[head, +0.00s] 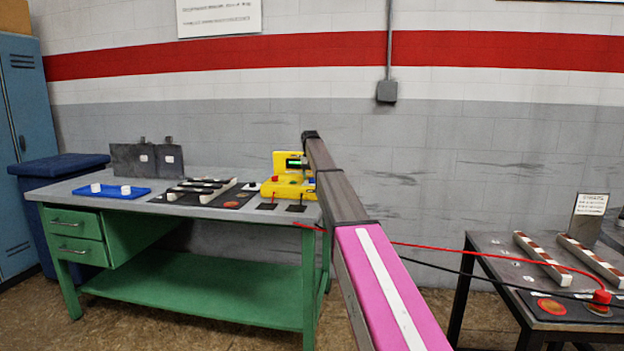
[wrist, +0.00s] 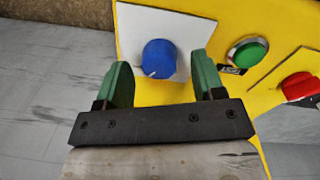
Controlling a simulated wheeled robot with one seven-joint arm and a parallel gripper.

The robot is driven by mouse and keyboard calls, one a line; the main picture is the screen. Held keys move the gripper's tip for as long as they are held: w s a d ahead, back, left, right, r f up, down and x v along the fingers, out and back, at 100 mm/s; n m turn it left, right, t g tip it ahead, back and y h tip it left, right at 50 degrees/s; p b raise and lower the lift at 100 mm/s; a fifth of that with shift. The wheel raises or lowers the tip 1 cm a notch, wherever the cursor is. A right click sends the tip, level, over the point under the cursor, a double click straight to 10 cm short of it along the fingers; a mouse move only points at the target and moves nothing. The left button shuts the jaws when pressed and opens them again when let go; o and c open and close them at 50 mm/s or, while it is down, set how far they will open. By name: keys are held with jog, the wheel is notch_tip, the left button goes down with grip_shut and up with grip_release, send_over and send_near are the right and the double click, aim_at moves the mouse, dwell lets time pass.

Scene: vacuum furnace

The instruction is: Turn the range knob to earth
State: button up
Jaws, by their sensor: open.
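A blue round knob (wrist: 159,58) sits on a white plate (wrist: 140,30) on the yellow instrument in the wrist view. A short white mark shows at the knob's lower left edge. No range lettering is legible, so I cannot tell which setting it points to. My gripper (wrist: 163,74) is open, with one green finger to each side of the knob and space between; no contact shows. In the head view the yellow instrument (head: 282,188) stands at the right end of the green bench, and my arm's dark end (head: 310,135) is beside it.
A green button (wrist: 249,52) and a red knob (wrist: 300,86) lie right of the blue knob. The green bench (head: 200,208) also holds a blue tray (head: 112,196) and bars. Red and black leads (head: 450,252) run to the right table (head: 490,243).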

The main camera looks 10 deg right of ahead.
aim_at(311, 178)
notch_tip(311, 178, up, 10)
jog(key=shift+a, duration=0.25)
dwell(0.3)
